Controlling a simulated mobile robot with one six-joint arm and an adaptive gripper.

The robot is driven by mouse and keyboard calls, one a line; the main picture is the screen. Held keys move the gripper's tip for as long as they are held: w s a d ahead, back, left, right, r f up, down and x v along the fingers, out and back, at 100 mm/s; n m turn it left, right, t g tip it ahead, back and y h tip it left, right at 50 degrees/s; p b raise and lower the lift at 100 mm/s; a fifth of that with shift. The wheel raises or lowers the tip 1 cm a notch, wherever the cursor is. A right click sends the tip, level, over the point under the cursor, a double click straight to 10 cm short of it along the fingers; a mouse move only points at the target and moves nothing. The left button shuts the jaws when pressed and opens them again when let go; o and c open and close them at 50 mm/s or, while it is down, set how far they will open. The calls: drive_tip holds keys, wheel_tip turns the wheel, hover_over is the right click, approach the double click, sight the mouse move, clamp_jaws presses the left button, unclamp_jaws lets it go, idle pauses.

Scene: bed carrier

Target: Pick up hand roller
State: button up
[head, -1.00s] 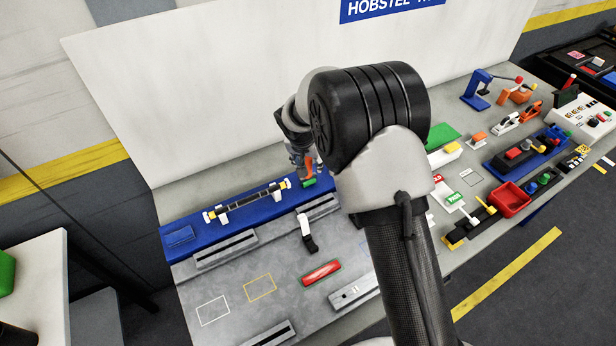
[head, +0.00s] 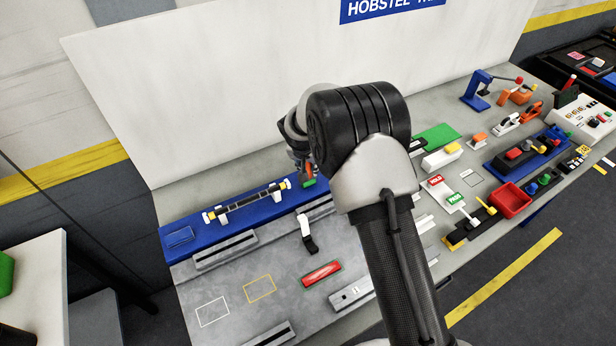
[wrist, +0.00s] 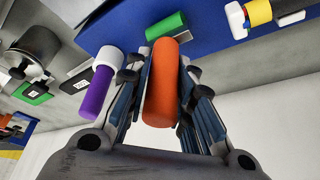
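The hand roller appears to be the tool with an orange handle (wrist: 163,85) and a green cylinder (wrist: 166,25) lying crosswise near its far end. The joint between handle and green cylinder is not clear. In the wrist view my gripper (wrist: 167,75) has a finger on each side of the orange handle, close against it, and looks shut on it. In the head view the orange handle (head: 308,171) and green cylinder (head: 308,183) show small at the right end of the blue rack. My arm's elbow hides part of this area.
A purple handle (wrist: 97,92) with a white cylinder (wrist: 110,58) lies beside the left finger. A black bar with yellow-and-white ends (head: 248,203) rests on the blue rack (head: 180,237). A white-and-black tool (head: 306,233) and a red piece (head: 321,273) lie on the grey bench.

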clamp_jaws()
